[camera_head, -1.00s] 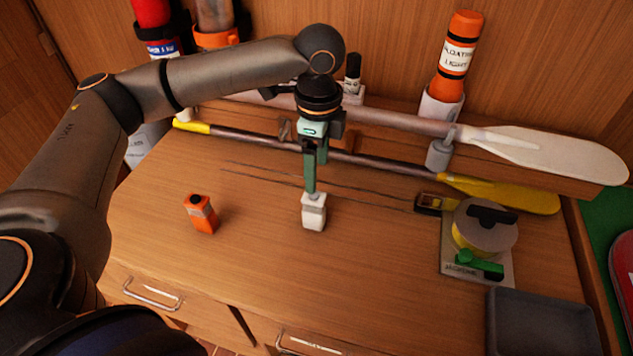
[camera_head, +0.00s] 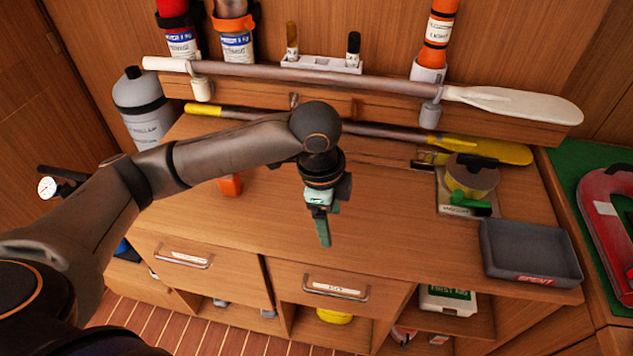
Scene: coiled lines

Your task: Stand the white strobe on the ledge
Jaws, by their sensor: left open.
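The white strobe is not visible now; a small white block showed under my left gripper a second ago, and the wrist may hide it. My left gripper (camera_head: 323,230) is over the desk top with its green fingers pointing down. The fingers overlap in this view, and no object shows at their tips. The wooden ledge (camera_head: 500,122) runs along the back wall above the desk. A white-bladed paddle (camera_head: 513,103) lies along it on grey holders. My right gripper is out of view.
A yellow-bladed paddle (camera_head: 487,149) lies below the ledge. A white rack (camera_head: 321,65) with two small bottles is behind. A grey tray (camera_head: 530,277) and a reel (camera_head: 470,180) occupy the right.

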